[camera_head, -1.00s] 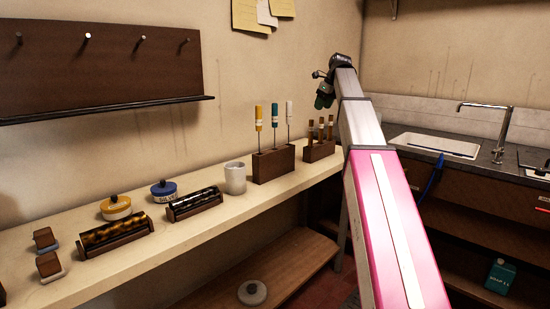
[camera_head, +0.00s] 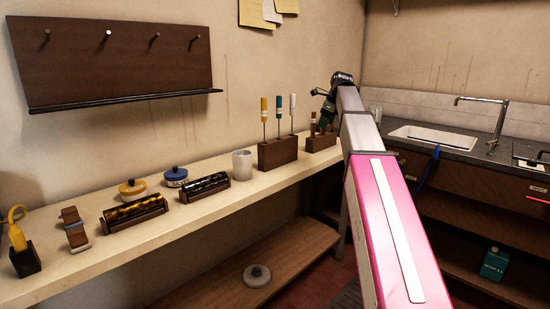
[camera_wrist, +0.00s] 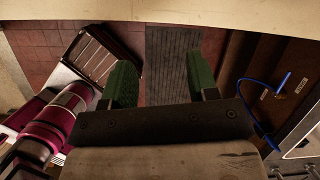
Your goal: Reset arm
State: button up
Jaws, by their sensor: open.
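My arm reaches forward from the lower right in the head view, with its pink link nearest and a grey link beyond. My gripper (camera_head: 325,116) is at the far end of the arm, near the small rack of brown-handled tools (camera_head: 321,137) at the back end of the shelf. In the wrist view its two green fingers (camera_wrist: 161,84) stand well apart, with nothing between them. Tiled floor and a grey mat show beyond the fingers.
The cream shelf (camera_head: 112,245) carries a wooden holder with screwdrivers (camera_head: 277,153), a grey cup (camera_head: 242,165), lidded tins (camera_head: 132,188) and rolls in wooden stands (camera_head: 205,187). A sink (camera_head: 432,138) is at the right. A blue hose (camera_head: 429,168) hangs by the counter.

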jog(key=s+a+f+n, duration=0.1)
jog(key=s+f+n, duration=0.3)
jog(key=f, duration=0.6)
jog(key=s+f+n+g+h, duration=0.1)
jog(key=s+f+n, duration=0.35)
jog(key=f, duration=0.55)
jog(key=s+a+f+n, duration=0.1)
jog(key=s+f+n, duration=0.25)
jog(key=f, duration=0.75)
jog(key=s+f+n+g+h, duration=0.1)
jog(key=s+f+n, duration=1.1)
jog(key=s+f, duration=0.6)
jog(key=shift+s+a+g+h, duration=0.25)
jog(key=shift+s+g+h, duration=0.15)
jog(key=shift+s, duration=0.75)
jog(key=shift+f, duration=0.1)
